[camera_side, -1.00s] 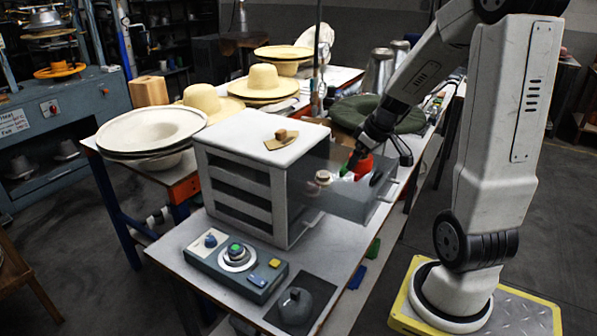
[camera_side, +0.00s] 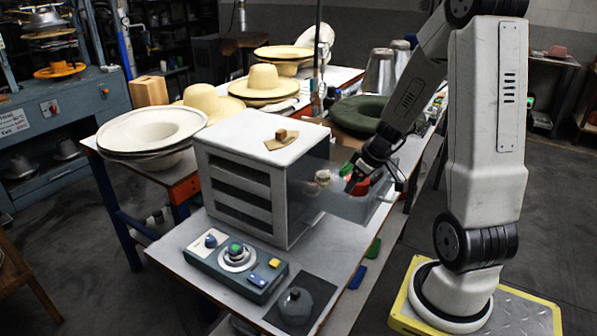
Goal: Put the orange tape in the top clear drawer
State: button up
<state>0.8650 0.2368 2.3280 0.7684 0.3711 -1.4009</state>
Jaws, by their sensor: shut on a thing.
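The top clear drawer (camera_side: 343,207) is pulled out to the right from the white-topped cabinet (camera_side: 262,133). My gripper (camera_side: 357,183) is low at the open drawer, with its fingers pointing down and left. It is shut on the orange tape (camera_side: 363,188), which looks red-orange and is partly hidden by the fingers. The tape appears to be down inside the drawer, but I cannot tell whether it touches the bottom. A small pale round thing (camera_side: 323,177) and a green thing (camera_side: 346,169) show beside the gripper at the drawer.
A small brown block (camera_side: 281,134) lies on a tan piece on top of the cabinet. A control box (camera_side: 236,262) with knobs and buttons stands in front. A dark green hat (camera_side: 372,114) lies behind the drawer. Straw hats (camera_side: 263,82) stand further back.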

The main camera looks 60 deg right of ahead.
jog(key=shift+f, duration=0.25)
jog(key=shift+f, duration=0.1)
jog(key=o, duration=1.1)
jog(key=shift+s+r, duration=0.1)
jog(key=shift+r, duration=0.35)
jog(key=v, duration=1.1)
jog(key=shift+r, duration=0.2)
